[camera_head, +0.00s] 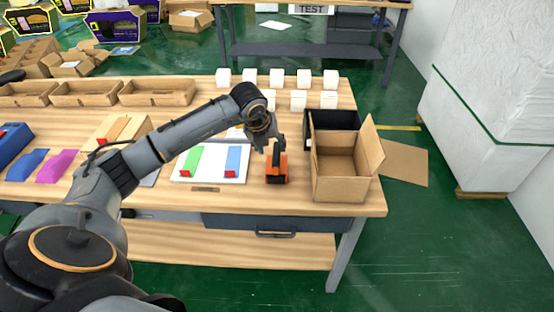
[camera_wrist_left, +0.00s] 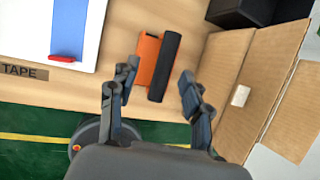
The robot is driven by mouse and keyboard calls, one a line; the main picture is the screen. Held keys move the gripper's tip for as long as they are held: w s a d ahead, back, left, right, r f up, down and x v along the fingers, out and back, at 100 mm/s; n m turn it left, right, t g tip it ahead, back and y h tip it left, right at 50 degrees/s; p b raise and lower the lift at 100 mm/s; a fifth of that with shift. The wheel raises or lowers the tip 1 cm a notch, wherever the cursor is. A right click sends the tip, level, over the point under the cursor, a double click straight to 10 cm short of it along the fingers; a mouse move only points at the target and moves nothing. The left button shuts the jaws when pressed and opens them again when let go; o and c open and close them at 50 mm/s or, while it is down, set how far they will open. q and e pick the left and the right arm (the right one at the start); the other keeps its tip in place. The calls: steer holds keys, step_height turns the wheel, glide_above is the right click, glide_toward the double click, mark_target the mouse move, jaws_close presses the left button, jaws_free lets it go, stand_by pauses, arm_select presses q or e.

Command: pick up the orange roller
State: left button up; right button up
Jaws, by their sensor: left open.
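The orange roller (camera_head: 276,174) lies on the wooden table between the white board and the open cardboard box. In the left wrist view the orange roller (camera_wrist_left: 149,58) shows an orange body with a black cylinder along its right side. My left gripper (camera_head: 274,146) is above it, with part of the hand covering the roller's far end in the head view. In the left wrist view my left gripper (camera_wrist_left: 157,88) is open, its fingers spread to either side of the roller's near end, with nothing between them held. My right gripper is not in view.
The open cardboard box (camera_head: 340,186) stands close to the right of the roller, with a black bin (camera_head: 319,118) behind it. A white board (camera_head: 209,177) with green and blue strips lies to the left. Several white boxes (camera_head: 276,77) stand behind.

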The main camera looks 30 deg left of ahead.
mark_target(276, 152)
arm_select(q)
steer(key=shift+w+d+f+p, duration=0.2)
steer(key=shift+f+p, duration=0.15)
steer(key=shift+f, duration=0.15)
steer(key=x, duration=0.1)
steer(key=p+x, duration=0.1)
steer(key=x, duration=0.1)
steer(key=shift+w+d+f, duration=0.2)
steer(key=shift+d+f, duration=0.05)
steer(key=shift+f, duration=0.05)
steer(key=shift+w+f, duration=0.1)
steer(key=shift+f, duration=0.2)
steer(key=shift+c, duration=0.7)
steer(key=c, duration=0.7)
jaws_close()
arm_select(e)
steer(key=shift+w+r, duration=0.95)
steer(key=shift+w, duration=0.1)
